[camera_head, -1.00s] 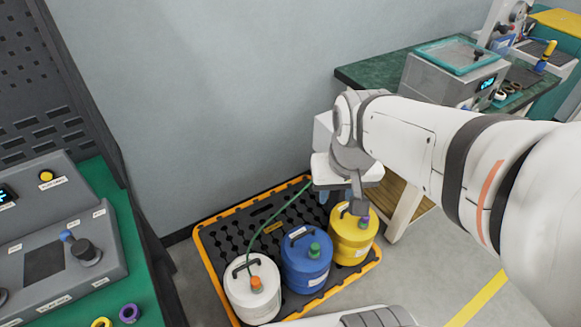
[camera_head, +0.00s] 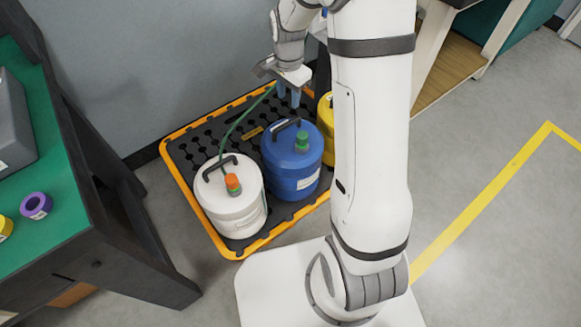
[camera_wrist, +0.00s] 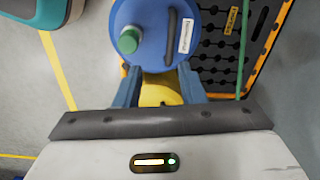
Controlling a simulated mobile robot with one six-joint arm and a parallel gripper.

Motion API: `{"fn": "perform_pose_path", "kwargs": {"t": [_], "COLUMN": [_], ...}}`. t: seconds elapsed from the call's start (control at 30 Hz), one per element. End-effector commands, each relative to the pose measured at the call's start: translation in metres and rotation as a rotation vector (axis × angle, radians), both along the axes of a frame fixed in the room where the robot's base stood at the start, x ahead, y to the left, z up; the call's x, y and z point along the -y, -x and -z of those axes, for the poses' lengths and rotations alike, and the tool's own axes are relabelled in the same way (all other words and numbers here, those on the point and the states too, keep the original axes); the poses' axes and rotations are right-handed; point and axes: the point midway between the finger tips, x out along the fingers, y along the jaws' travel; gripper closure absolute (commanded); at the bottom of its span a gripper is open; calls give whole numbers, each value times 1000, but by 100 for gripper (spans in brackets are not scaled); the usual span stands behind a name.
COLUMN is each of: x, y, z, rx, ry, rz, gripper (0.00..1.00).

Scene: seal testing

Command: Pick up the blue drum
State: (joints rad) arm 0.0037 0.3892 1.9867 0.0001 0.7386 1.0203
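The blue drum (camera_head: 287,179) stands upright in the middle of a row of drums. It has a black top handle (camera_head: 285,128) and a green cap (camera_head: 302,140). My gripper (camera_head: 289,97) is above the back of this drum, fingers pointing down, apart from the handle. In the wrist view the blue drum (camera_wrist: 150,50) fills the top centre, with its handle (camera_wrist: 172,38) and cap (camera_wrist: 129,40) in sight. The two blue fingers of my gripper (camera_wrist: 159,75) are spread, with nothing held between them.
A black spill tray (camera_head: 190,150) with an orange rim holds the drums. A white drum (camera_head: 238,214) with an orange cap stands left; a yellow drum (camera_head: 326,117) is right, partly hidden by my arm. A green hose runs behind. A green-topped bench (camera_head: 60,215) is at left.

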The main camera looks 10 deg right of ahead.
Motion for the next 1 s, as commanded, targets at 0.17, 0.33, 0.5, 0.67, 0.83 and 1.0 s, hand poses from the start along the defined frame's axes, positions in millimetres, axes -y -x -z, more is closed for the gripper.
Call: {"fn": "perform_pose_path", "kwargs": {"t": [0.17, 0.33, 0.5, 0.67, 0.83, 1.0], "x": [0, 0, 0, 1, 1, 2], "y": [-18, -25, -25, -25, -26, -26], "z": [65, 84, 103, 114, 138, 158], "rx": [-21, -27, -29, -27, -28, -28], "ry": [-1, -2, -2, -2, -2, -2], "rz": [105, 149, 154, 153, 153, 153], "gripper": [64, 64, 64, 64, 64, 64]}}
